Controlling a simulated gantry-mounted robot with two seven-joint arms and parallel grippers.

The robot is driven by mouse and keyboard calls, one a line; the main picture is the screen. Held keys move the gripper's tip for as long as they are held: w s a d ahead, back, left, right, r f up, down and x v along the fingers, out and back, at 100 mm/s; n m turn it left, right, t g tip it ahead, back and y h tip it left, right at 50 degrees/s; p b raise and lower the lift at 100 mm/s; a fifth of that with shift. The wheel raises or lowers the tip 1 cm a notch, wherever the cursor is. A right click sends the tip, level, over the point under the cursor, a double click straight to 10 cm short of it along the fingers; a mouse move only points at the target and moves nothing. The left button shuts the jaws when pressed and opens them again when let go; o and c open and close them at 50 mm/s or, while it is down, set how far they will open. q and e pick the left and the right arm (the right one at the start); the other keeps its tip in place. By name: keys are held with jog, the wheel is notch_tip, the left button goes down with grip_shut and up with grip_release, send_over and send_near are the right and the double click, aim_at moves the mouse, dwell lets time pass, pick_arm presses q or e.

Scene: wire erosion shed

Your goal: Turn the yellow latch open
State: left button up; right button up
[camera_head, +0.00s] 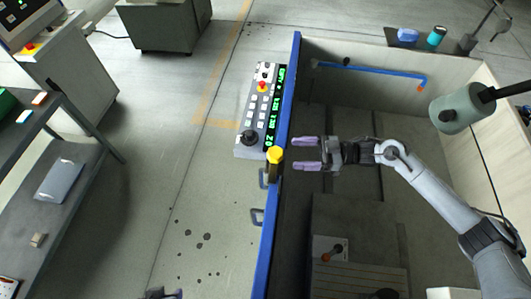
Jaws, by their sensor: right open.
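The yellow latch (275,155) has a round yellow knob on top of a dark stem. It sits on the blue edge of the tank wall, just below the control panel. My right gripper (297,154) is open and empty, with its two purple-grey fingers pointing left toward the latch. A small gap shows between the fingertips and the knob, and the knob lies about level with the middle of the jaws. A small part of my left gripper (163,294) shows at the bottom edge; most of it is cut off.
The control panel (262,110) with a black knob and red button stands left of the blue rim (268,225). A blue pipe (370,72) and a grey-green cylinder (458,113) are at the back right.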

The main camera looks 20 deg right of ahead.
aim_at(272, 152)
jog(key=p+x, duration=0.2)
jog(key=x, duration=0.6)
jog(key=shift+w+a+p, duration=0.1)
jog(key=shift+a+p, duration=0.2)
jog(key=shift+a, duration=0.05)
pick_arm(q)
jog(key=shift+d+r, duration=0.1)
jog(key=shift+r, duration=1.5)
pick_arm(e)
jog(key=shift+w+a, duration=0.2)
jog(key=shift+a, duration=0.4)
